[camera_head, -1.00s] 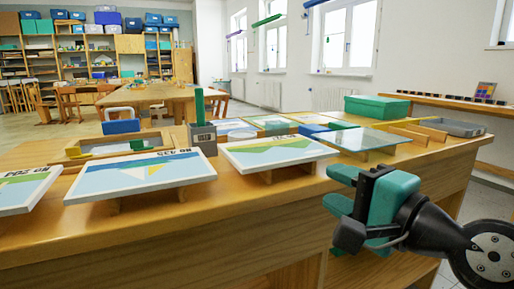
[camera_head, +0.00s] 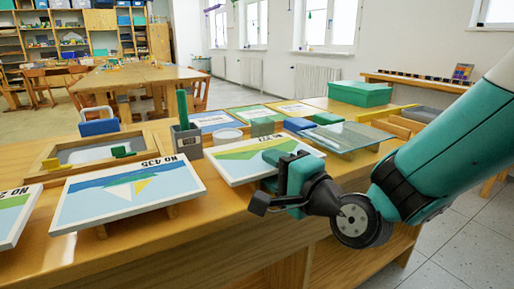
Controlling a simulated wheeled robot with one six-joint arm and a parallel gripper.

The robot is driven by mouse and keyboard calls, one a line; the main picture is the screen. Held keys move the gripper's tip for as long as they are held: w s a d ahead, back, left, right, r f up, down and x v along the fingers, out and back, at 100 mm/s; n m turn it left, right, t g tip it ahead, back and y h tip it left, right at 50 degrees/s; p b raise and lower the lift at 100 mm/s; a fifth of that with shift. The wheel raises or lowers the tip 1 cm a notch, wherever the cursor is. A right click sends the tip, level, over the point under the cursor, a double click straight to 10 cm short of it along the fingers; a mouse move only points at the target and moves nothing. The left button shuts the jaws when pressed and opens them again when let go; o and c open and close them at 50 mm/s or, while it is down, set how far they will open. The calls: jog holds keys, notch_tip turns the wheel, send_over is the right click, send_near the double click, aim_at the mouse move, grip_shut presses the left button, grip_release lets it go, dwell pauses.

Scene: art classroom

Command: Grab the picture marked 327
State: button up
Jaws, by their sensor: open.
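The picture (camera_head: 228,158) with a label that seems to read NO 327 lies tilted on a small stand at the front of the wooden table. It shows green, white and blue shapes. My gripper (camera_head: 268,182) is open at its right front edge and hides that corner. I cannot tell whether the jaws straddle the edge or touch it. A second picture marked NO 435 (camera_head: 105,203), with a blue and yellow sail shape, lies to the left. A third picture (camera_head: 12,222), its number cut off, lies at the far left edge.
The wooden table (camera_head: 215,225) carries a grey holder (camera_head: 187,143) with a green upright, a wooden tray (camera_head: 50,165), a glass sheet (camera_head: 345,136) and a green box (camera_head: 360,94). More flat pictures lie behind. Tiled floor is clear at the right.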

jog(key=shift+s+a, duration=0.1)
jog(key=shift+a, duration=0.1)
grip_shut()
jog(key=shift+r, duration=0.1)
